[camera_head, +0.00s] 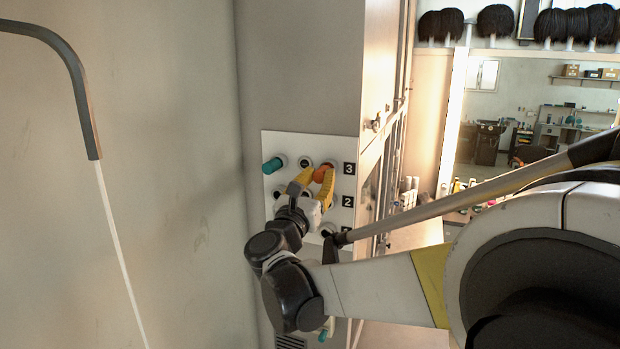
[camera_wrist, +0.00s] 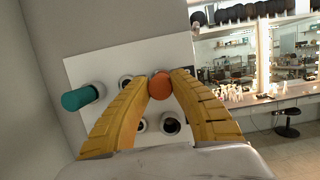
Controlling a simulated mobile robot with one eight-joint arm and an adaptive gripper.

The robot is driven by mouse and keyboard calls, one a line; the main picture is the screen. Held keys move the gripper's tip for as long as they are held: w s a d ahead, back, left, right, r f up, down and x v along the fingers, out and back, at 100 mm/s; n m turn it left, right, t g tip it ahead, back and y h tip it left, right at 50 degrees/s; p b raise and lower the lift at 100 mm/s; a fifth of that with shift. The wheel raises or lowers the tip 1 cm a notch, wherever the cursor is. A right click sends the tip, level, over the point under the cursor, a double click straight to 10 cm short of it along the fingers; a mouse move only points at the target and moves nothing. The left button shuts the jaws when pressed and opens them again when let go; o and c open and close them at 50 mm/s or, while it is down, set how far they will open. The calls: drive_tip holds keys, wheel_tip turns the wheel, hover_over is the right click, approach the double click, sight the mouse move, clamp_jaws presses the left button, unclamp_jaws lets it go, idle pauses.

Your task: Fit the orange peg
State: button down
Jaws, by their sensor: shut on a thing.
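The orange peg (camera_wrist: 160,86) is between the yellow fingertips of my gripper (camera_wrist: 161,84), which is shut on it. In the head view the peg (camera_head: 322,171) is at the upper right of the white panel (camera_head: 268,204), beside the number 3. My gripper (camera_head: 316,180) reaches up to it from below. I cannot tell whether the peg is inside a socket or just in front of one. A teal peg (camera_head: 274,165) sticks out of the panel's upper left; it also shows in the wrist view (camera_wrist: 84,97).
An empty socket (camera_head: 305,163) lies between the two pegs. Lower sockets (camera_wrist: 170,124) show between my fingers, partly hidden in the head view. The panel hangs on a cabinet (camera_head: 300,70). To the right are a counter and mirror (camera_head: 540,115) with wigs above.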

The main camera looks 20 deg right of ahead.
drive_tip(key=shift+w+d, duration=0.35)
drive_tip(key=shift+w, duration=0.15)
drive_tip(key=c, duration=0.7)
unclamp_jaws()
drive_tip(key=shift+o, duration=0.2)
drive_tip(key=shift+s+a, duration=0.1)
drive_tip(key=shift+b+v, duration=0.85)
drive_tip(key=shift+v, duration=2)
drive_tip(key=shift+s, duration=0.1)
drive_tip(key=shift+a, duration=0.1)
